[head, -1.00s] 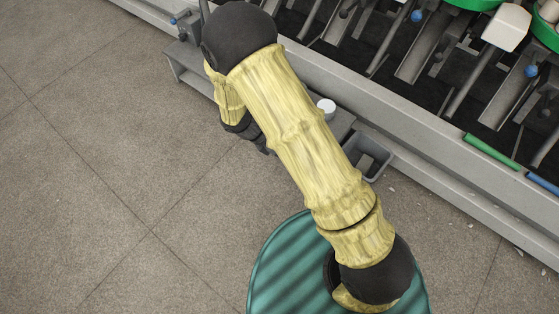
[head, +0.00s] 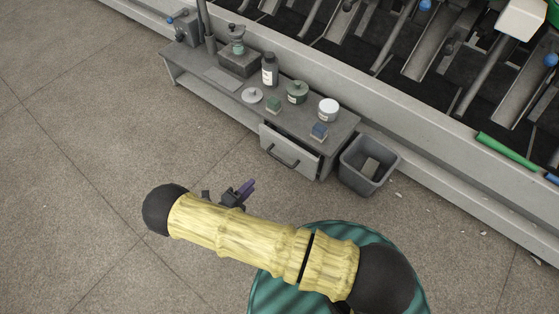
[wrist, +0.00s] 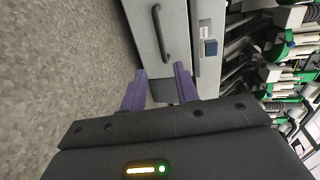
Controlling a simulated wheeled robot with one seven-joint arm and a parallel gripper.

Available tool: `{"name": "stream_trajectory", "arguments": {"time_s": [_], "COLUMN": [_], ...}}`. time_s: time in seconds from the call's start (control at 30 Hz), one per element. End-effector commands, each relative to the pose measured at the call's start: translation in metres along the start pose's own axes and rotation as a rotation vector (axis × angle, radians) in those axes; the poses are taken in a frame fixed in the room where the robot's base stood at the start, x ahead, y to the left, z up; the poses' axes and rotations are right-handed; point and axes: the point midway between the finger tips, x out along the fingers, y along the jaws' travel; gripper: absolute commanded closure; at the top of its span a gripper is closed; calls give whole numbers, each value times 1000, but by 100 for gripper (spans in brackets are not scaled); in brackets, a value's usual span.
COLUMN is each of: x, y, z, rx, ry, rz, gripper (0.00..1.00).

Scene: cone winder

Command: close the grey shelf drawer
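The grey shelf drawer (head: 292,158) sits under the right end of the low grey shelf (head: 228,98) in the head view. Its front, with a dark bar handle (head: 281,156), appears to stand a little proud of the shelf; how far is hard to tell. In the wrist view the drawer front (wrist: 172,50) and its handle (wrist: 158,32) lie just beyond my fingers. My gripper (head: 247,188) is in front of the drawer, apart from the handle. In the wrist view my gripper (wrist: 158,78) has its two purple fingers spread, with nothing between them.
Several bottles and jars, including a white-lidded jar (head: 328,109), and small blue (head: 319,131) and green boxes stand on the shelf. A grey bin (head: 366,165) stands right of the drawer. The winder frame (head: 430,135) runs behind. Floor on the left is clear.

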Motion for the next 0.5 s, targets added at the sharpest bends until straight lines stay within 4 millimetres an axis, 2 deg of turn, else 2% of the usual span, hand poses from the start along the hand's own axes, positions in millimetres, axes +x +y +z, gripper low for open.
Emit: {"name": "stream_trajectory", "arguments": {"time_s": [0.27,0.5], "x": [12,47], "y": [1,3], "z": [-1,-1], "rx": [3,5], "ry": [7,8], "rz": [0,0], "gripper": [69,69]}}
